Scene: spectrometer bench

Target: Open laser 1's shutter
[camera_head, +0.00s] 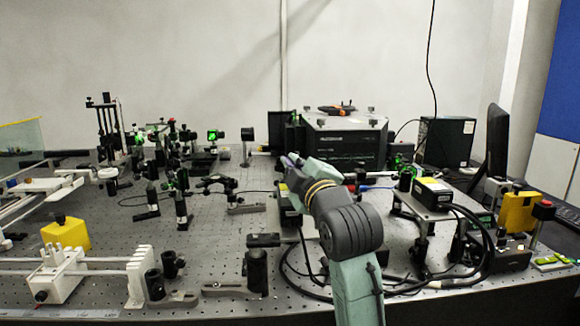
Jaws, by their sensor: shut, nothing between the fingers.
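A black laser box with a yellow label (433,188) sits on a raised metal platform right of my arm. Another dark box with a pale yellow label (289,212) stands left of my wrist, partly hidden by it. I cannot tell which is laser 1, and no shutter can be made out. My gripper (292,169) is at the far end of my arm, above the middle of the bench, beyond the second box. It is small and seen from behind; it appears shut and empty. Whether it touches anything there is unclear.
A large black instrument housing (343,141) stands behind my gripper. Optics mounts (181,199) crowd the left half of the perforated bench (215,258). Black cables (477,237) loop around the right platform. A monitor (497,140) and a yellow box (518,212) stand at the right.

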